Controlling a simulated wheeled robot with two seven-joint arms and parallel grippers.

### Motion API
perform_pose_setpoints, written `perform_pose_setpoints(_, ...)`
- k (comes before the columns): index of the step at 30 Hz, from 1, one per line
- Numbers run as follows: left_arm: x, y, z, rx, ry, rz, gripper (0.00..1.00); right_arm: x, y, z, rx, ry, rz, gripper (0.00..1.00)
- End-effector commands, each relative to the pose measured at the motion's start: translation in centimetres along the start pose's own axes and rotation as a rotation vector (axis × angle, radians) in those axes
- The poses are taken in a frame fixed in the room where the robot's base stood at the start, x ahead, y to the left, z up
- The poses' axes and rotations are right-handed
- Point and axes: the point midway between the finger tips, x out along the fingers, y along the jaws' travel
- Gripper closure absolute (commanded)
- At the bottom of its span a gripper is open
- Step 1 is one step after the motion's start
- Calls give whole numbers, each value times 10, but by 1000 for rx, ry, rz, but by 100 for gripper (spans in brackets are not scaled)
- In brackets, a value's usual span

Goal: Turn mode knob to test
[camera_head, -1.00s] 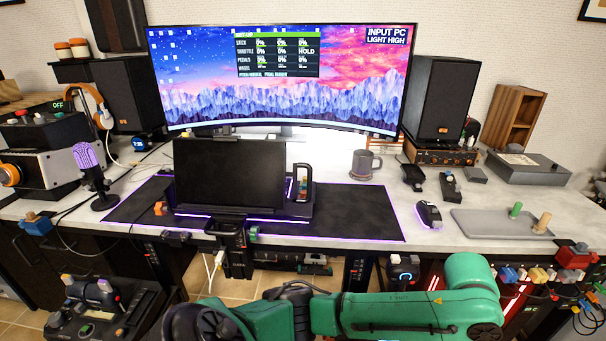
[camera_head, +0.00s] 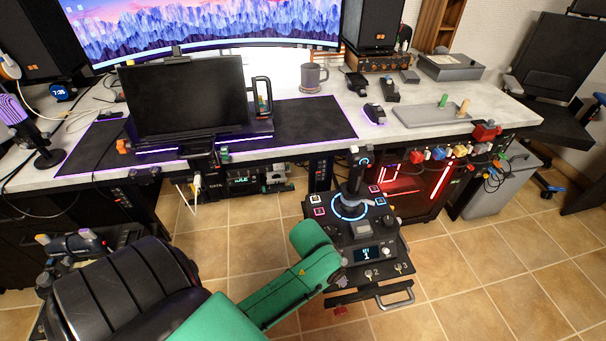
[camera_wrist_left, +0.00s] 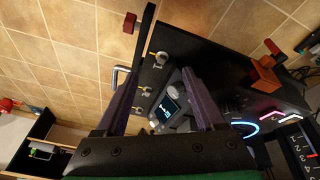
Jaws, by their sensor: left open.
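A black control console (camera_head: 366,222) with a joystick, a blue-lit ring and a small display (camera_head: 369,254) stands below the desk, right of center. Labels are too small to tell which control is the mode knob or its setting. In the left wrist view the display (camera_wrist_left: 167,108) lies between my two open fingers, with several small metal knobs or switches (camera_wrist_left: 158,58) on the panel beyond them. My left gripper (camera_wrist_left: 161,70) is open and appears empty over the console. In the head view my green left arm covers part of the console's near left side. My right gripper is not in view.
The joystick (camera_head: 355,178) rises behind the display. A metal handle (camera_head: 395,297) sticks out at the console's front edge. The desk (camera_head: 300,112) is behind, with a red emergency-style block (camera_head: 486,131) and colored connectors along its edge. Tiled floor is free to the right.

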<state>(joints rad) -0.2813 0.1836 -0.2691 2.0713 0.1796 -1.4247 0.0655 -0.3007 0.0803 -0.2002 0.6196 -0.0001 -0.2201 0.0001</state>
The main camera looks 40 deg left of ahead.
Motion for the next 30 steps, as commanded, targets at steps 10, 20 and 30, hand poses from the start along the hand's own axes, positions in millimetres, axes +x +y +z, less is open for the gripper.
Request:
perform_pose_setpoints(10,25,-31,54,-51,-42,-87,29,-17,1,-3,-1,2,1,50)
perform_pose_setpoints(20,31,-35,63,-54,-47,-99,29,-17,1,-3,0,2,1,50)
perform_pose_setpoints(30,32,-35,63,-55,-49,-99,29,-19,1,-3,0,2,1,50)
